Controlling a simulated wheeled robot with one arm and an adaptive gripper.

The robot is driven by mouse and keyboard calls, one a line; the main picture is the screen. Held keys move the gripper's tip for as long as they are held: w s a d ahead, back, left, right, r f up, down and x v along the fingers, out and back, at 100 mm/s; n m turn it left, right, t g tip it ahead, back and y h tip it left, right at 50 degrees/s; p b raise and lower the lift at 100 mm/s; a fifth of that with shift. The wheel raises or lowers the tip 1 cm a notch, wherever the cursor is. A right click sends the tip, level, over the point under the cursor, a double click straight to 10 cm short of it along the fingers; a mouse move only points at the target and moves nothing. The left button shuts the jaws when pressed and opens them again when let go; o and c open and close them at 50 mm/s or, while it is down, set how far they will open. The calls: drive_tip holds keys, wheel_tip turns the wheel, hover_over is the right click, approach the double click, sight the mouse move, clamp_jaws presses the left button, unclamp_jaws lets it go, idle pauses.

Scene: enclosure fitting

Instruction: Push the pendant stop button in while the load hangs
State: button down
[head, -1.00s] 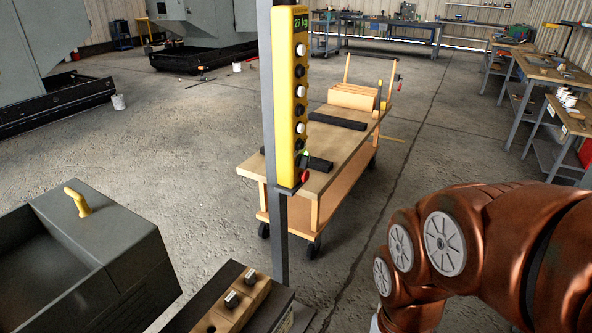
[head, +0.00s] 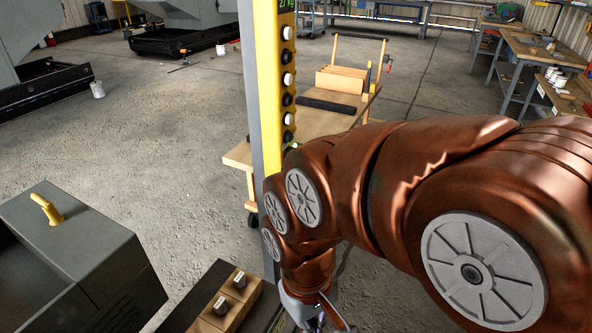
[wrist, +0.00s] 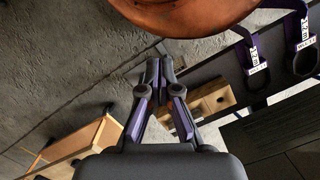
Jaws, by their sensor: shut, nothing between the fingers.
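The yellow pendant (head: 287,100) stands upright on a grey post (head: 247,90) in the middle of the head view, with white and black buttons down its face. The display (head: 286,4) at its top is cut by the picture edge. My copper arm covers the pendant's lower end, so the red stop button is hidden. My gripper (wrist: 154,68) is shut and empty in the wrist view, its fingertips together above the floor. In the head view it is low, right of the post and below the pendant, partly cut off. No hanging load can be made out.
A wooden block with two dark knobs (head: 238,281) and a grey bin with a yellow handle (head: 50,240) stand front left. A wooden cart (head: 238,157) is behind the pendant. Purple straps (wrist: 249,45) with labels show right of my gripper.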

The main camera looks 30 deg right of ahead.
drive_tip(key=w+a+m+t+y+b, duration=0.1)
drive_tip(key=w+a+y+b, duration=0.2)
drive_tip(key=w, duration=0.4)
drive_tip(key=w+a+m+t+y+b, duration=0.1)
drive_tip(key=w+a+y+b, duration=0.1)
drive_tip(key=w+y, duration=0.45)
drive_tip(key=w+d+m+t+y+b, duration=0.1)
drive_tip(key=w+d+t+b, duration=0.1)
drive_tip(key=w+d, duration=0.35)
drive_tip(key=w+d+m+t+y+b, duration=0.25)
drive_tip(key=w+d+t, duration=0.25)
drive_tip(key=w+d, duration=0.4)
drive_tip(key=s+d+f+m+t+h+b, duration=0.2)
drive_tip(key=d+m+t, duration=0.4)
drive_tip(key=d, duration=1.6)
drive_tip(key=shift+t+h, duration=0.9)
drive_tip(key=shift+t, duration=0.2)
drive_tip(key=shift+a, duration=0.1)
drive_tip(key=p+x, duration=0.2)
drive_tip(key=x, duration=1.2)
drive_tip(key=shift+r, duration=0.1)
